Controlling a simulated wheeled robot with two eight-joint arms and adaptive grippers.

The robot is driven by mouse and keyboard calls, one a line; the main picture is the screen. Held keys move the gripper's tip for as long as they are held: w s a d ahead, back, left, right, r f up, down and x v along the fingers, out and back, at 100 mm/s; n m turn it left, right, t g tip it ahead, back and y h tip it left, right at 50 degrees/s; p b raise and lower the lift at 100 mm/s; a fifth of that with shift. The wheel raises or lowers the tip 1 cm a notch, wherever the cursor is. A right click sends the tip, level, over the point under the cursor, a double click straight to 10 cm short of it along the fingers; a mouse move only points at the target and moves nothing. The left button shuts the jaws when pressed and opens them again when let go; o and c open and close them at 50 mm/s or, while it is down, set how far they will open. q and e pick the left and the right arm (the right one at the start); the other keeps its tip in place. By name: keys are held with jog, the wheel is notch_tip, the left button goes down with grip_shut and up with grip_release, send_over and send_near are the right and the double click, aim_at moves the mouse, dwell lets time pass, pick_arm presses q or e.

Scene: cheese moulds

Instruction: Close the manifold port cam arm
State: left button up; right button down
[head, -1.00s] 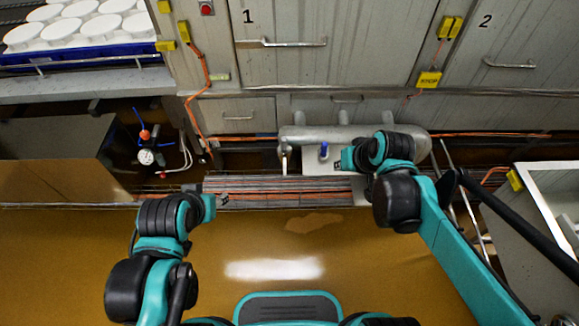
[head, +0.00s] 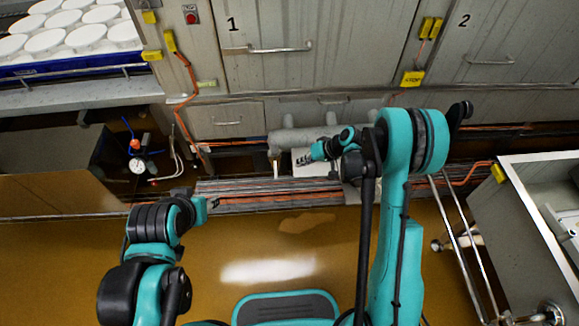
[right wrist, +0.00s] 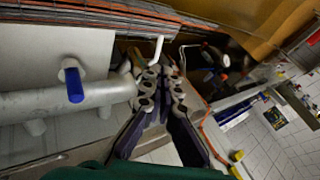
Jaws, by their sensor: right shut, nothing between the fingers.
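The manifold is a grey horizontal pipe (head: 292,136) low against the back wall, partly hidden by my right arm. In the right wrist view the pipe (right wrist: 60,103) runs in from the left, with a blue-handled lever (right wrist: 74,84) on it. A pale bent lever (right wrist: 157,50) stands just past my fingertips; I cannot tell whether they touch it. I cannot tell which lever is the cam arm. My right gripper (head: 303,159) is shut and empty in front of the manifold; it also shows in the right wrist view (right wrist: 163,72). My left gripper (head: 213,203) is off to the left, its opening unclear.
Orange cables and metal rails (head: 262,200) run below the manifold. A gauge (head: 137,165) with hoses is at the left. A metal-framed bin (head: 530,205) stands at the right. White moulds (head: 45,40) fill a blue tray upper left. The brown floor in front is mostly clear.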

aim_at(276, 173)
jog(key=b+x, duration=0.5)
jog(key=x, duration=0.8)
jog(key=shift+f, duration=0.15)
pick_arm(q)
notch_tip(276, 173, down, 5)
jog(key=shift+f, duration=0.2)
pick_arm(e)
jog(key=shift+w, duration=0.1)
